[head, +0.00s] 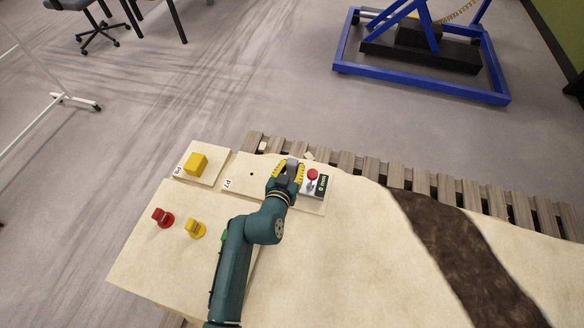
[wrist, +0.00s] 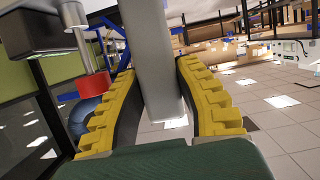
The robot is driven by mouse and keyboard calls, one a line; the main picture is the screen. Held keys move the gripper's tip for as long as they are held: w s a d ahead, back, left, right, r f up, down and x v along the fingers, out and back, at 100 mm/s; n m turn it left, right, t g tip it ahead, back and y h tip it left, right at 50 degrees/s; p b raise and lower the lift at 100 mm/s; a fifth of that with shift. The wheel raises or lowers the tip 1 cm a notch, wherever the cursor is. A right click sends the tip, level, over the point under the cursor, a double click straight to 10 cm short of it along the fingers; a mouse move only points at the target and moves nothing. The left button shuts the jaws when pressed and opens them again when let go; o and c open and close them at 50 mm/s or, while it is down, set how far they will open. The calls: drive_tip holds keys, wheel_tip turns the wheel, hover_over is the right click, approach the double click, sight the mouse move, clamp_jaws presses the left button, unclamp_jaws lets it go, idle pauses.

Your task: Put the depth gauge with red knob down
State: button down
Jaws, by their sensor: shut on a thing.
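The depth gauge (head: 310,186) is a grey body with a red knob and a dark panel with green display, at the right end of the pale board marked P7 in the head view. My gripper (head: 289,166) is at its left side. In the wrist view my gripper (wrist: 160,105) has its yellow ridged fingers closed on a grey bar of the depth gauge (wrist: 150,55). The red knob (wrist: 80,91) and a dark box show at the left there. I cannot tell whether the gauge touches the board or hangs just above it.
A yellow block (head: 196,164) sits on another marked board. A red knobbed piece (head: 163,217) and a yellow one (head: 196,229) stand front left.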

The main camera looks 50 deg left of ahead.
drive_tip(key=shift+a+r, duration=0.1)
drive_tip(key=shift+r, duration=0.05)
drive_tip(key=c, duration=1.2)
unclamp_jaws()
drive_tip(key=shift+f, duration=0.35)
drive_tip(key=o, duration=0.4)
drive_tip(key=shift+c, duration=0.2)
drive_tip(key=shift+r, duration=0.25)
drive_tip(key=shift+s+d+r, duration=0.1)
drive_tip(key=shift+s+d, duration=0.15)
drive_tip(key=p+v, duration=0.2)
drive_tip(key=v, duration=0.9)
drive_tip(key=shift+s, duration=0.2)
drive_tip(key=shift+d, duration=0.15)
